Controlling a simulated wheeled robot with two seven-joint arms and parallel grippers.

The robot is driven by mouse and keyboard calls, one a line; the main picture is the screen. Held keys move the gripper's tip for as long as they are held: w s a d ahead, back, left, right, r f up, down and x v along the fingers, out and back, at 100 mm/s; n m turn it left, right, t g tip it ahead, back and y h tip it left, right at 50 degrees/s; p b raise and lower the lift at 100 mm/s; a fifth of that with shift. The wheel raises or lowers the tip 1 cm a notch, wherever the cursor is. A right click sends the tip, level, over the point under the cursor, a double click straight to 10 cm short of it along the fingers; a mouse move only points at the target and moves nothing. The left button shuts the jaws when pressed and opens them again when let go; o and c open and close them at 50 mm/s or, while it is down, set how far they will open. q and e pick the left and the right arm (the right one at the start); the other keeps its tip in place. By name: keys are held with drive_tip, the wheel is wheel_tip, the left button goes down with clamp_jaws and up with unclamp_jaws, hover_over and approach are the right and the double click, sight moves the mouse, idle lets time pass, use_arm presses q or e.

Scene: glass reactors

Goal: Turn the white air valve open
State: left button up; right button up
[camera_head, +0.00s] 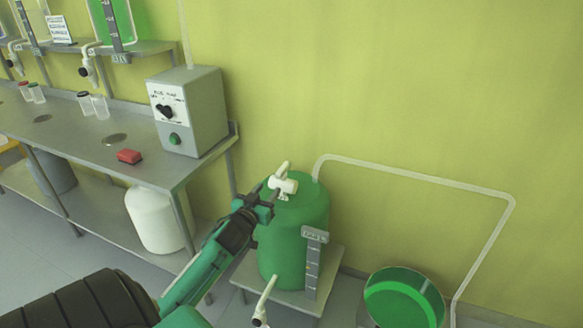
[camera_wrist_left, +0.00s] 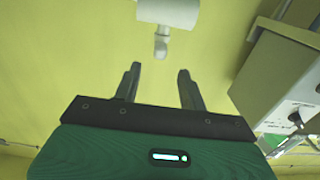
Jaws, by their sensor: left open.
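The white air valve (camera_head: 283,184) sits on top of a green tank (camera_head: 298,222) near the middle of the head view. In the left wrist view the valve (camera_wrist_left: 168,14) shows at the top, with a rounded stub hanging below its body. My left gripper (camera_head: 268,190) reaches up from the lower left and is right at the valve in the head view. In the left wrist view its two fingers (camera_wrist_left: 158,80) are apart, with nothing between them, and the stub lies just past their tips. Whether a finger touches the valve I cannot tell. My right gripper is not in view.
A grey control box (camera_head: 188,110) stands on the steel bench (camera_head: 90,135) to the left, with a red block (camera_head: 129,156) near the edge. A pale pipe (camera_head: 420,178) runs from the tank along the wall. A green-lined round container (camera_head: 404,298) stands at lower right.

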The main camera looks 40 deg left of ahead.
sight(283, 169)
use_arm(q)
drive_tip(key=x, duration=1.2)
drive_tip(key=shift+w+a, duration=0.1)
drive_tip(key=shift+w, duration=0.3)
drive_tip(key=shift+f, duration=0.1)
clamp_jaws()
